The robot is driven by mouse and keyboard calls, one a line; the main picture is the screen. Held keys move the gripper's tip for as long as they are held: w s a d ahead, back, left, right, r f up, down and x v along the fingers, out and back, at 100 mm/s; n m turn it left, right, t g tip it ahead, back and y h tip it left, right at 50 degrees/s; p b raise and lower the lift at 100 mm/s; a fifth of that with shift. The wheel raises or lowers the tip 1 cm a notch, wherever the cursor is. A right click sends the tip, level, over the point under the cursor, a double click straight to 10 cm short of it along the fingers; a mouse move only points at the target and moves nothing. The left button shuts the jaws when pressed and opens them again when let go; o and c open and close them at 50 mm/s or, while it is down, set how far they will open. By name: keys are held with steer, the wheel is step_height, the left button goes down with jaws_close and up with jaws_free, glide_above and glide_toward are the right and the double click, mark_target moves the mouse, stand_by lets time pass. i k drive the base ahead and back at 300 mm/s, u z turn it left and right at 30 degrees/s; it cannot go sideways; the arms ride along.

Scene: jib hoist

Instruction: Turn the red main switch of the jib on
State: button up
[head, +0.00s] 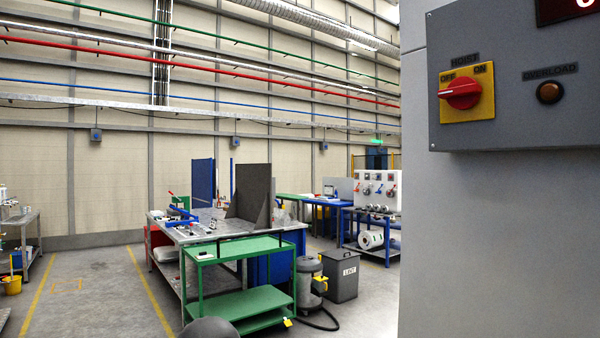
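The red main switch (461,95) is a rotary knob on a square yellow plate (481,108), at the upper right of the head view. Its white mark lies nearly level and its handle points left, to the OFF side. OFF is printed at the plate's upper left, ON at its upper right, and HOIST above it. The plate is fixed to a grey control box (520,122) on a pale grey column (500,240). My gripper is not in view, and nothing touches the switch.
A green cart (238,250), a vacuum cleaner (309,283) and a LINT bin (341,277) stand left of the column. Floor at the left is open.

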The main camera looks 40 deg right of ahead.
mark_target(462, 92)
steer(key=i, duration=2.9)
steer(key=z, duration=4.65)
steer(key=i, duration=0.5)
steer(key=z, duration=1.55)
steer(key=k, duration=0.4)
steer(key=u, duration=0.25)
